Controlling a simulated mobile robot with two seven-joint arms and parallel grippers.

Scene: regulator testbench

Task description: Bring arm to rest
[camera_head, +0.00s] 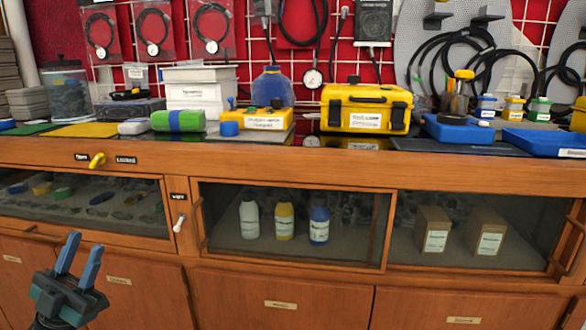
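My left gripper (80,254) shows at the lower left. It has two blue fingers on a dark body and points upward. The fingers are apart with nothing between them, so it is open and empty. It is in front of the wooden cabinet, below the glass display at the left, and appears to touch nothing. My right gripper is not in view.
A wooden cabinet (280,163) spans the view. A yellow knob (97,160) and a white switch (179,222) sit on its front. The top holds a yellow case (365,108), a blue tray (545,142) and a yellow box (262,119). Bottles stand behind glass.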

